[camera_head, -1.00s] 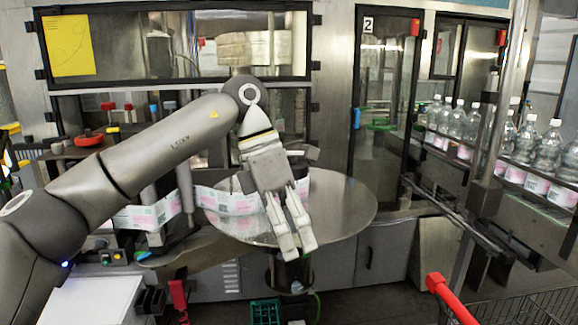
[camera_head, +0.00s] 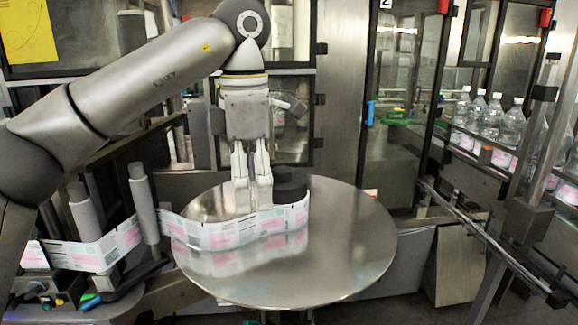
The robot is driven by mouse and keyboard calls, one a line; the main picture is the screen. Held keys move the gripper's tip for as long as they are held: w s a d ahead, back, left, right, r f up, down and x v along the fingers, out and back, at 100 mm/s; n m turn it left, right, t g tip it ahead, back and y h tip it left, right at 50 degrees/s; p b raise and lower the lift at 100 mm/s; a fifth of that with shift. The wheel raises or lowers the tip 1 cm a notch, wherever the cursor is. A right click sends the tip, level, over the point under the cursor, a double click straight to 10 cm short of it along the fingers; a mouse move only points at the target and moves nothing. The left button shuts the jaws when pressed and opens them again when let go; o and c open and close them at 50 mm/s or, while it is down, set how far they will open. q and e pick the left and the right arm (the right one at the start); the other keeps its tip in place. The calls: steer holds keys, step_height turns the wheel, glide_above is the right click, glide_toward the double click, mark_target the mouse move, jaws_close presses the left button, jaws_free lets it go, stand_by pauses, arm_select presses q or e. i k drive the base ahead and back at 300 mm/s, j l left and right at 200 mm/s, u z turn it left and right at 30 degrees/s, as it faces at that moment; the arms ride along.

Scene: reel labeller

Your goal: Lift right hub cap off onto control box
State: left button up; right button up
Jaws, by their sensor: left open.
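A round black hub cap (camera_head: 290,180) stands on the large shiny steel disc (camera_head: 340,255), just right of my left gripper and partly hidden behind the label strip. My left gripper (camera_head: 252,207) points straight down over the disc, its two fingers slightly apart with nothing seen between them. I cannot tell whether the fingers touch the cap or the disc. A dark control box (camera_head: 37,292) with coloured buttons sits at the lower left, partly cut off behind my arm. My right gripper is out of view.
The label strip (camera_head: 235,233) curves across the disc and runs left past two grey rollers (camera_head: 146,205). Glass-doored cabinets stand behind. Bottles (camera_head: 493,118) line a conveyor at the right. The front and right of the disc are clear.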

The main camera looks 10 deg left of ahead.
mark_target(290, 186)
steer(key=i, duration=1.05)
